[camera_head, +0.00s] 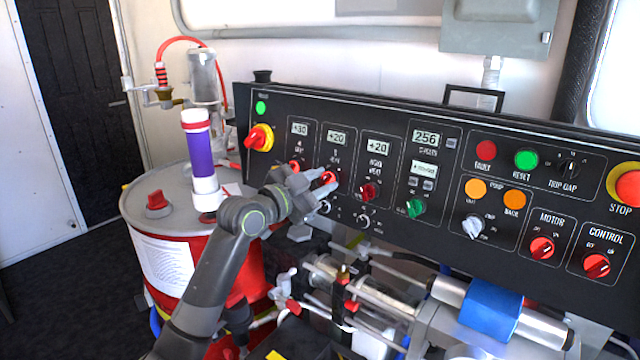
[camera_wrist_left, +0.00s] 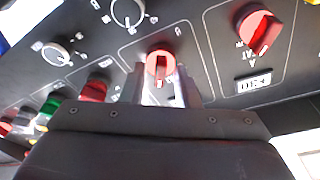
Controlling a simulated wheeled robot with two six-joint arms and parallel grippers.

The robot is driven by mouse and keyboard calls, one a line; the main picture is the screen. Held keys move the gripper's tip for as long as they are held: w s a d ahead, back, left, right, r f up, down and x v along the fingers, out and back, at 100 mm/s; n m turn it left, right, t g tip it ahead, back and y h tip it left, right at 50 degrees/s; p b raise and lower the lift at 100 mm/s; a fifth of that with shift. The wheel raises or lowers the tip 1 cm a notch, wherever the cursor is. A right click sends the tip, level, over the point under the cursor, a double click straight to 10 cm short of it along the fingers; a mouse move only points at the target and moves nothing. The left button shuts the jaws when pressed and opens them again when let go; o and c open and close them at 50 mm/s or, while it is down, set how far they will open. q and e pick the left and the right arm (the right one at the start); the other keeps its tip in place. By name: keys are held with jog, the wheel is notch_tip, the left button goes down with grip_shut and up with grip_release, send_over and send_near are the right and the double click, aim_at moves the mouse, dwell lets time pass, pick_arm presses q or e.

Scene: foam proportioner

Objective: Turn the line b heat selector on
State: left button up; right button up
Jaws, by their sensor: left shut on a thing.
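The line B heat selector is a red knob (camera_head: 328,178) on the black control panel (camera_head: 375,235), below the second +20 display from the left group's +30 one. My left gripper (camera_head: 316,184) is at this knob, its fingers closed around it. In the left wrist view the red knob (camera_wrist_left: 160,65) shows between the fingertips (camera_wrist_left: 163,88), its pointer toward the gripper. The fingers partly hide the knob's sides. My right gripper is in neither view.
The A heat knob (camera_wrist_left: 258,30) and hose heat knob (camera_head: 369,191) sit close on either side. Small round dials (camera_wrist_left: 127,12) lie nearby. A red drum (camera_head: 160,250) stands left of the arm; pipes and a blue cylinder (camera_head: 490,310) lie below the panel.

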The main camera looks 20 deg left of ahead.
pick_arm(q)
jog(key=shift+f, duration=0.1)
jog(key=o, duration=0.6)
jog(key=shift+s, duration=0.1)
jog(key=shift+b+v, duration=0.9)
jog(key=shift+v, duration=7.75)
jog(key=shift+a, duration=0.1)
